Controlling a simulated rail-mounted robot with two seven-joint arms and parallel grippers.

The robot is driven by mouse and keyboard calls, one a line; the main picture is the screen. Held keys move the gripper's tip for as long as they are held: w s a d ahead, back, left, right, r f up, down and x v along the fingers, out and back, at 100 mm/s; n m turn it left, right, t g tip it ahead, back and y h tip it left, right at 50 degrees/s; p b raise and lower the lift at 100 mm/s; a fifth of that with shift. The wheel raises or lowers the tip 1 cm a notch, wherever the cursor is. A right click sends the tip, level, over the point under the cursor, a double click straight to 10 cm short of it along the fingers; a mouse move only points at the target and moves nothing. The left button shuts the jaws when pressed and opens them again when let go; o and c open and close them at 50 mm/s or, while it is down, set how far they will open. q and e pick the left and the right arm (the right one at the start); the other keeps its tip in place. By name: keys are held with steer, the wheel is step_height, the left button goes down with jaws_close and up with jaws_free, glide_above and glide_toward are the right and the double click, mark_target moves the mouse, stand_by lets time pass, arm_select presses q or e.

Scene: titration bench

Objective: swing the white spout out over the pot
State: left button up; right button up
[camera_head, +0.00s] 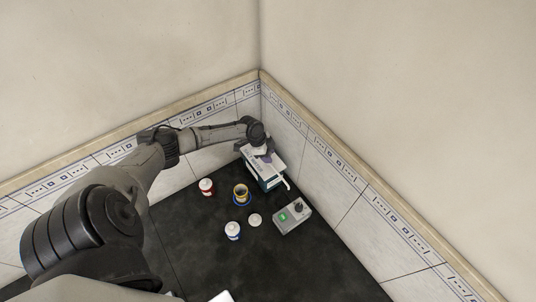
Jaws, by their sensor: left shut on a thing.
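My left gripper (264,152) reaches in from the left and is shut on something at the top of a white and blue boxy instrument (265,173). The held part is small and mostly hidden by the gripper. A thin white spout (287,183) sticks out at the instrument's front right. The pot (241,190), yellowish with a dark inside and a blue base, stands on the dark bench, left of and in front of the instrument. The spout's visible end is to the right of the pot, not over it. My right gripper is not in view.
A red-labelled white jar (206,187) stands left of the pot. A grey box with a green display (292,217) sits at right.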

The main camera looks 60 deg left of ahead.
arm_select(q)
jaws_close()
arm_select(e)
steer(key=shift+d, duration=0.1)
